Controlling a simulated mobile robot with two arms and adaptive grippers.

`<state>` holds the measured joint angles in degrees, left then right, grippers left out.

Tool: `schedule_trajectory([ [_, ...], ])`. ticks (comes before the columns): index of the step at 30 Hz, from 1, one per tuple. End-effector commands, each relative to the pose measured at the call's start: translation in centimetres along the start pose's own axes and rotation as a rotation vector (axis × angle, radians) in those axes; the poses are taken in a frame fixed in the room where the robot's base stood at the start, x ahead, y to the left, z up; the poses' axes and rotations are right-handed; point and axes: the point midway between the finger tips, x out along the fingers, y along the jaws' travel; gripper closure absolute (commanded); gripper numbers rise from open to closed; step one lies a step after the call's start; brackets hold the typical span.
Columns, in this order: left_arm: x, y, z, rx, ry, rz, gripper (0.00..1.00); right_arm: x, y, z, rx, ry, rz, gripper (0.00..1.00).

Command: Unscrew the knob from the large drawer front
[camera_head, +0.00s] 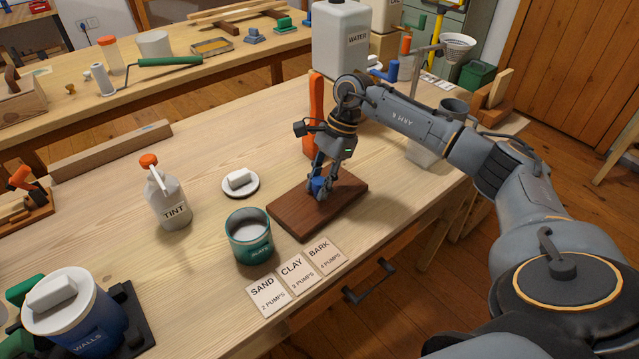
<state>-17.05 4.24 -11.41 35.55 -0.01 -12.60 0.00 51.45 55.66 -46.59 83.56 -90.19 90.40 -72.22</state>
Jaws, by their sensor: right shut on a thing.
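My right gripper (322,182) reaches down from above and is shut on the knob. The fingers cover part of the knob, so I cannot see its base or whether it touches the board. My left gripper is not in view.
A green cup (249,238) and several label cards (296,277) are close to the board. An orange upright piece (316,112) stands behind it. A water container (339,45) stands behind.

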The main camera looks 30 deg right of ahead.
Motion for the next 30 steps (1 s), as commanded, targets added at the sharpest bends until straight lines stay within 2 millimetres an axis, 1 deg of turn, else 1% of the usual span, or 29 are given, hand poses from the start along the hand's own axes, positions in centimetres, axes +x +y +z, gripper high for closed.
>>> schedule_trajectory([
  [1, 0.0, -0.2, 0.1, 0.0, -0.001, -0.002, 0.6, 0.0, 0.0, -0.1, 0.002, 0.002, 0.001, 0.66],
  [4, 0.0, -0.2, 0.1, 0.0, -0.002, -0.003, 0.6, 0.0, 0.0, -0.1, 0.002, 0.002, 0.0, 0.46],
  [11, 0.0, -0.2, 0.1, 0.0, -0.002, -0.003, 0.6, 0.0, 0.0, -0.1, 0.002, 0.001, 0.0, 0.46],
  [13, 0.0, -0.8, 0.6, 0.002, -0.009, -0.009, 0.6, 0.0, 0.0, 0.0, 0.002, 0.001, -0.001, 0.46],
  [16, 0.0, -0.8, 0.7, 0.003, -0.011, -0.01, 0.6, -0.5, 0.0, 0.0, 0.002, 0.001, -0.002, 0.46],
  [20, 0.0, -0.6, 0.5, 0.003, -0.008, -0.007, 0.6, -2.1, -0.1, 0.0, 0.002, 0.001, -0.004, 0.46],
  [27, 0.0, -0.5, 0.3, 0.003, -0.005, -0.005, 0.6, -5.9, -0.1, -0.1, 0.002, 0.001, -0.004, 0.46],
  [30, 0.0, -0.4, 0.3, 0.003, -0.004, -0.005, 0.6, -7.0, 0.0, -0.1, 0.002, 0.001, -0.002, 0.46],
])
